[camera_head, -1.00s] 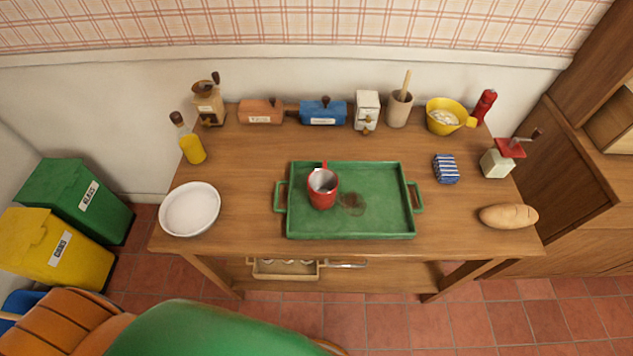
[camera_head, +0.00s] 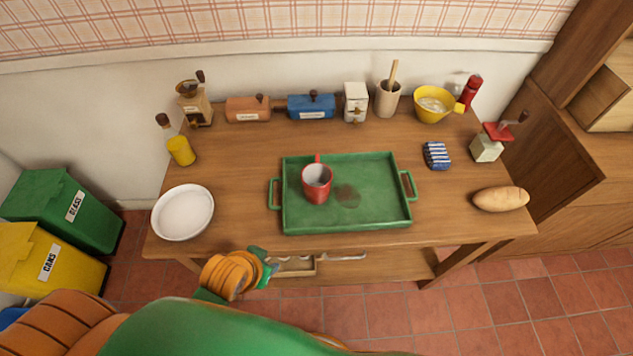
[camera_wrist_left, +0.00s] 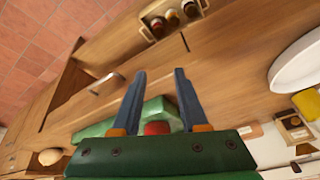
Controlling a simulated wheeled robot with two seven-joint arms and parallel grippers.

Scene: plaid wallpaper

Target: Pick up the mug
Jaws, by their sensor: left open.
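A red mug (camera_head: 317,184) with a pale inside stands upright on the left half of a green tray (camera_head: 375,222). The tray lies on the wooden table. My left gripper (camera_head: 266,268) is in front of the table's front edge, below and left of the tray, apart from the mug. In the left wrist view my left gripper (camera_wrist_left: 158,78) has its two dark fingers spread with nothing between the tips. The mug (camera_wrist_left: 157,128) shows there as a red patch beyond the gripper's base, mostly hidden. My right gripper is not in view.
A white plate (camera_head: 183,213) lies left of the tray. A bread loaf (camera_head: 500,199) and a blue striped packet (camera_head: 436,155) lie to the right. Bare tabletop surrounds the tray.

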